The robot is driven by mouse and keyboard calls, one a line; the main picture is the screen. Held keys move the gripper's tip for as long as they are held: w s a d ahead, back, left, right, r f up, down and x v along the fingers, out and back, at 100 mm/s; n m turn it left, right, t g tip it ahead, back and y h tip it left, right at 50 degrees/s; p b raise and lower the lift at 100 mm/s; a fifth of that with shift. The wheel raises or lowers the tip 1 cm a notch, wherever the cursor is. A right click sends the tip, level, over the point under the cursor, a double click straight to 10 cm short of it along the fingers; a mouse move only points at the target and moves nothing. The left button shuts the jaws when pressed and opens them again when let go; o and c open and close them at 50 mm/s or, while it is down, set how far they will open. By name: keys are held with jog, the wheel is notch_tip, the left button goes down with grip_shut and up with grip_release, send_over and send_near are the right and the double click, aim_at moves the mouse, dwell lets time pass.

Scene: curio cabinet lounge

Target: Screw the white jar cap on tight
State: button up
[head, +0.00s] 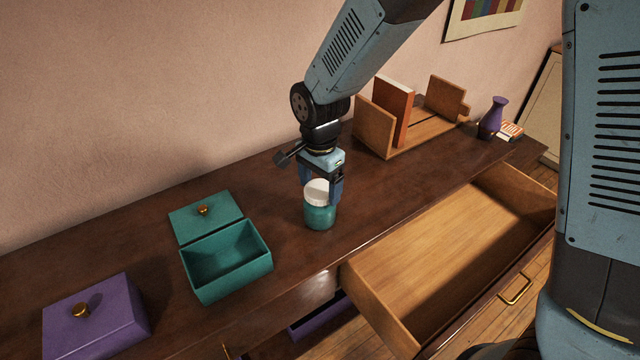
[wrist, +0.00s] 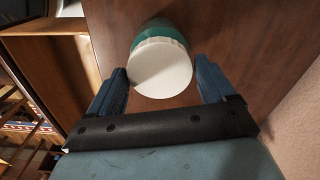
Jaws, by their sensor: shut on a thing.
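The teal jar (head: 320,216) stands upright on the dark wooden cabinet top, near its front edge. The white jar cap (head: 317,189) sits on the jar's mouth. My gripper (head: 321,192) reaches down from above, with one finger on each side of the cap, and is shut on it. In the wrist view the round white cap (wrist: 160,68) lies between the two blue fingertips, with the teal jar (wrist: 160,30) showing behind it. I cannot tell how far the cap is threaded on.
An open teal box (head: 228,262), its lid (head: 205,217) beside it, and a purple lidded box (head: 95,318) stand left. A wooden book holder (head: 376,122) with a red-brown book and a purple vase (head: 492,118) stand right. An open, empty drawer (head: 450,255) juts out in front.

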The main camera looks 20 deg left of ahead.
jog(key=m, duration=0.7)
jog(key=shift+d+f, duration=0.1)
jog(key=shift+f, duration=0.1)
jog(key=o, duration=1.3)
jog(key=shift+r, duration=0.1)
